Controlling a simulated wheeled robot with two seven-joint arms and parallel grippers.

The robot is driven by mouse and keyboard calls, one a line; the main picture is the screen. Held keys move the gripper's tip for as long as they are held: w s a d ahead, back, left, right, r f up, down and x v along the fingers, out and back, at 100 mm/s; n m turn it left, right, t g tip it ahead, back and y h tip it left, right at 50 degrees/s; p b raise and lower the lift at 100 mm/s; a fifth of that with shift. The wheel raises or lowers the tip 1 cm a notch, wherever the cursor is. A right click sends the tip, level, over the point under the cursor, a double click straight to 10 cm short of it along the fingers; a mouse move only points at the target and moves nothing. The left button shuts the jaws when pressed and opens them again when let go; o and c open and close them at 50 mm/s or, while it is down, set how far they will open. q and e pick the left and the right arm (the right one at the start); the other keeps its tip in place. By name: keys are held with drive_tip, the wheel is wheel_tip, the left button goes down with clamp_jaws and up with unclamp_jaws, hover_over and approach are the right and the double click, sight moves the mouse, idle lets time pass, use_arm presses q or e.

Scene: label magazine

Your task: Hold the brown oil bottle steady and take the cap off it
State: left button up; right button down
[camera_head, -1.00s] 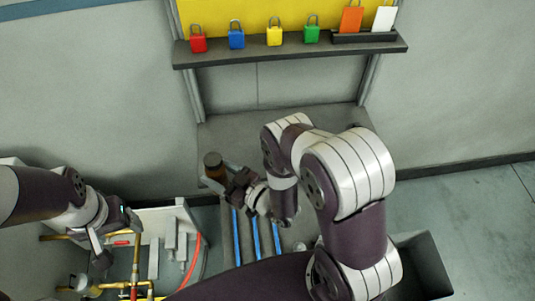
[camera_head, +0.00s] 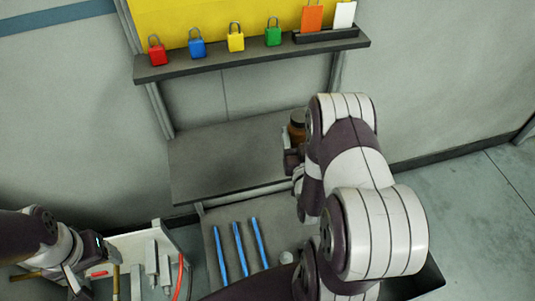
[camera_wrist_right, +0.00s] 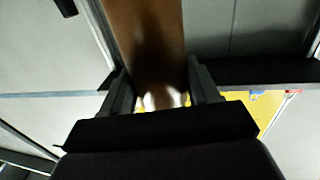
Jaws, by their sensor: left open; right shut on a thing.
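The brown oil bottle (camera_head: 297,132) shows in the head view near the right end of the grey bench, partly hidden by my right arm. It has a dark top (camera_head: 298,115). My right gripper (camera_head: 289,155) is shut on the bottle and is largely hidden behind my arm. In the right wrist view the brown bottle (camera_wrist_right: 150,35) stands between the two fingers (camera_wrist_right: 162,90). Whether it touches the bench is not clear. My left gripper (camera_head: 80,285) is open at the lower left, far from the bottle, with its fingertips near the bottom edge.
A grey shelf (camera_head: 250,56) holds several coloured padlocks and two cards. The upper bench (camera_head: 215,160) is bare at left. Blue strips (camera_head: 239,250) and a small pale round thing (camera_head: 286,257) lie on a lower surface. A white panel with pipes (camera_head: 130,248) stands beside my left gripper.

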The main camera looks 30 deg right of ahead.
drive_tip(key=w+a+f, duration=0.1)
drive_tip(key=w+f, duration=0.1)
drive_tip(key=f, duration=0.1)
drive_tip(key=w+a+f+b, duration=0.1)
drive_tip(key=w+a+f, duration=0.1)
drive_tip(key=w+f, duration=0.1)
drive_tip(key=w+a+f+b, duration=0.1)
drive_tip(key=w+f, duration=0.2)
drive_tip(key=shift+w+a, duration=0.25)
drive_tip(key=shift+w+f, duration=0.1)
drive_tip(key=shift+f, duration=0.3)
drive_tip(key=shift+f, duration=0.15)
drive_tip(key=shift+c, duration=1.2)
unclamp_jaws()
